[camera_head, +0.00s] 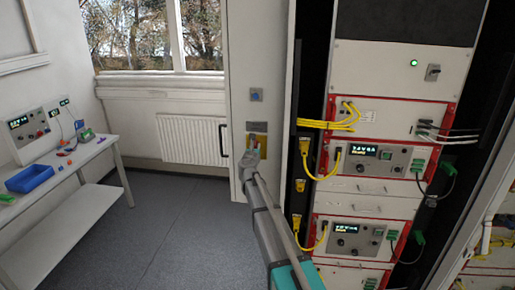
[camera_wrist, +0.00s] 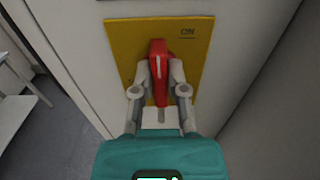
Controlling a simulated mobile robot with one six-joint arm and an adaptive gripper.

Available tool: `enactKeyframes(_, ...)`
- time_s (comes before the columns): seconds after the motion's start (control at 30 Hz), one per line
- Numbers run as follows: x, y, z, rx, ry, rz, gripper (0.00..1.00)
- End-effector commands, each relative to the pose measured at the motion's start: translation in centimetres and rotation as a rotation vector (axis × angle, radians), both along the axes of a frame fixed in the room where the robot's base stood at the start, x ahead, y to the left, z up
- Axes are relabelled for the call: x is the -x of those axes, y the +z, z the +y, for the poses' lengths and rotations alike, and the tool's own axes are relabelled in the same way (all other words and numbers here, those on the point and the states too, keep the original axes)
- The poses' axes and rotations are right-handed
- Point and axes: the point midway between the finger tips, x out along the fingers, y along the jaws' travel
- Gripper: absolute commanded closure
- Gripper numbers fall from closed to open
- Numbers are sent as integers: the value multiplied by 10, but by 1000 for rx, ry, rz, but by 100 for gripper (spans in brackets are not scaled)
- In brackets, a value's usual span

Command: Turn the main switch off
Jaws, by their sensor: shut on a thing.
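The main switch is a red handle (camera_wrist: 158,70) on a yellow plate (camera_wrist: 122,40) set on a light grey wall panel. A white line on the handle points up, roughly upright in the wrist view. The word "ON" stands at the plate's upper right. My gripper (camera_wrist: 158,82) is shut on the red handle, one finger on each side. In the head view the yellow plate (camera_head: 263,146) shows small, and my gripper (camera_head: 250,158) reaches it and covers much of it. The handle is mostly hidden there.
A rack (camera_head: 395,75) with red-framed cycler units and yellow cables stands close to the right of my arm. A white table (camera_head: 95,152) with a blue bin (camera_head: 30,178) is at the left. A radiator (camera_head: 193,142) is under the window. The grey floor (camera_head: 150,235) between is clear.

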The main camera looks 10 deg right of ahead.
Motion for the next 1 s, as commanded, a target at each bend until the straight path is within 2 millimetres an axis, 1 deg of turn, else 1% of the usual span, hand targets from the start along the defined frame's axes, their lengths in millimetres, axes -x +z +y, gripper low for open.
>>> enactKeyframes(0.17,1,0,-1,59,-4,19,100)
enactKeyframes(0.37,1,0,0,178,-4,58,100)
enactKeyframes(1.0,0,-3,3,738,-3,240,100)
